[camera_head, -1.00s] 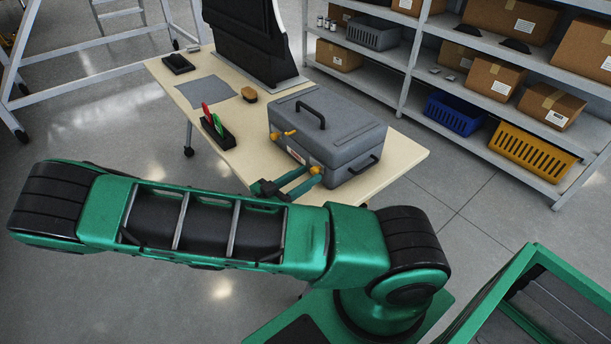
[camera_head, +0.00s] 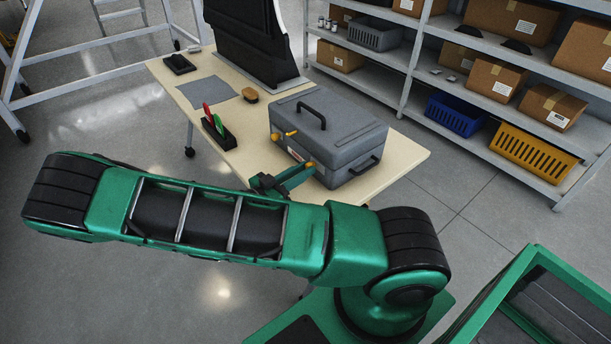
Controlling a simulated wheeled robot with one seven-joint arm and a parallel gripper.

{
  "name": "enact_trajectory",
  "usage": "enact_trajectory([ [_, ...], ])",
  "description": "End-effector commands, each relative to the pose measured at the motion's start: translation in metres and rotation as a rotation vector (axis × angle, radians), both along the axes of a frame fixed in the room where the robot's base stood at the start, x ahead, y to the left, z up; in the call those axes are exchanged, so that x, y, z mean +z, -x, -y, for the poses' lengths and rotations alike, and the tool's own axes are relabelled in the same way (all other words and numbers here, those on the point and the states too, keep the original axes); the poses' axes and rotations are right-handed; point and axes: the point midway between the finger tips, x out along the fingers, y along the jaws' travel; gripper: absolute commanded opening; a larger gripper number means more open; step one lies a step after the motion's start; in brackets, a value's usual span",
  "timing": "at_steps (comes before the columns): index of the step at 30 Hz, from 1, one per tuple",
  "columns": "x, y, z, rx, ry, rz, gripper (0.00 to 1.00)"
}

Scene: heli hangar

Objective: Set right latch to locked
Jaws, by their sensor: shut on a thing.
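A grey case (camera_head: 330,125) with a black top handle sits on the table. Its front face carries yellow latches. The left latch (camera_head: 284,135) is uncovered, at the left of the front face. The right latch (camera_head: 309,164) shows only as a small yellow bit at my fingertips. My gripper (camera_head: 304,171) reaches the lower front of the case from the left, its green fingers closed on the right latch. The fingers hide most of this latch, so I cannot tell its exact angle.
The beige table (camera_head: 400,165) also holds a black holder (camera_head: 220,135) with red and green tools, a brush (camera_head: 249,96) and a grey mat (camera_head: 207,91). Shelves (camera_head: 470,130) with boxes and bins stand behind. The table's right end is clear.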

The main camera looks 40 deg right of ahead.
Motion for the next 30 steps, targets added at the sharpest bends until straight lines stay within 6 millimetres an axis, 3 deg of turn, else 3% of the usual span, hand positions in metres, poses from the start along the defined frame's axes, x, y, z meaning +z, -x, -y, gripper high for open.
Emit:
enact_trajectory([
  [9, 0.0, -0.011, -0.001, 0.008, -0.002, 0.002, 0.0],
  [10, 0.0, -0.011, -0.001, 0.008, -0.003, 0.003, 0.24],
  [12, 0.0, -0.011, -0.001, 0.007, -0.002, 0.003, 0.39],
  [23, 0.0, -0.009, -0.004, 0.004, -0.002, 0.0, 0.39],
  [30, -0.001, -0.007, -0.038, 0.007, -0.003, 0.002, 0.39],
])
